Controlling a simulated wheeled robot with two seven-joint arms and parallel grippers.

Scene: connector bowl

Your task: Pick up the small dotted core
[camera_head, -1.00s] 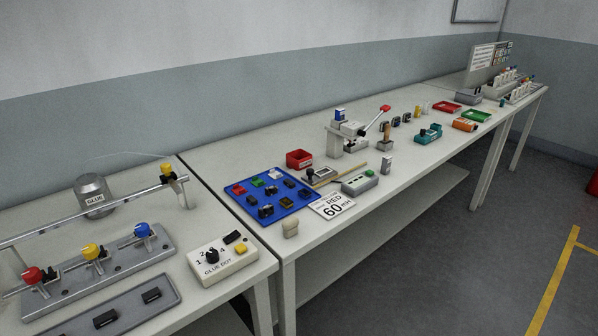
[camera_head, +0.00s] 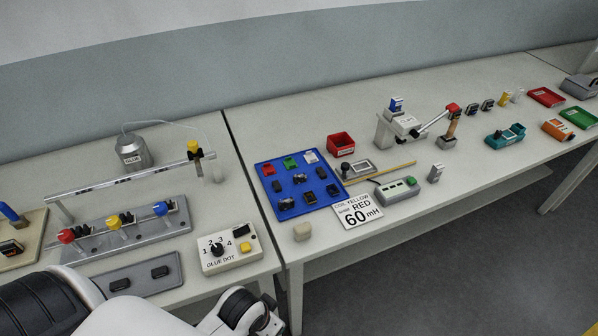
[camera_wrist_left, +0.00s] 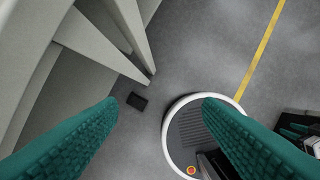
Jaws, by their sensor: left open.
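Two small dark cores (camera_head: 120,284) (camera_head: 160,271) lie on a grey plate (camera_head: 146,288) at the front of the left table. Several more dark cores (camera_head: 310,198) sit on the blue tray (camera_head: 258,163). I cannot make out dots on any core. My left arm shows at the bottom left of the head view, with its gripper out of that view. In the left wrist view my left gripper (camera_wrist_left: 160,100) has its teal fingers wide apart and empty, above the floor. A small dark block (camera_wrist_left: 137,101) shows between them on the floor; I cannot tell what it is.
The glue dot box (camera_head: 229,249) stands right of the plate. Behind are a fixture with red, yellow and blue knobs (camera_head: 113,221), a rail (camera_head: 130,178) and the glue pot (camera_head: 132,152).

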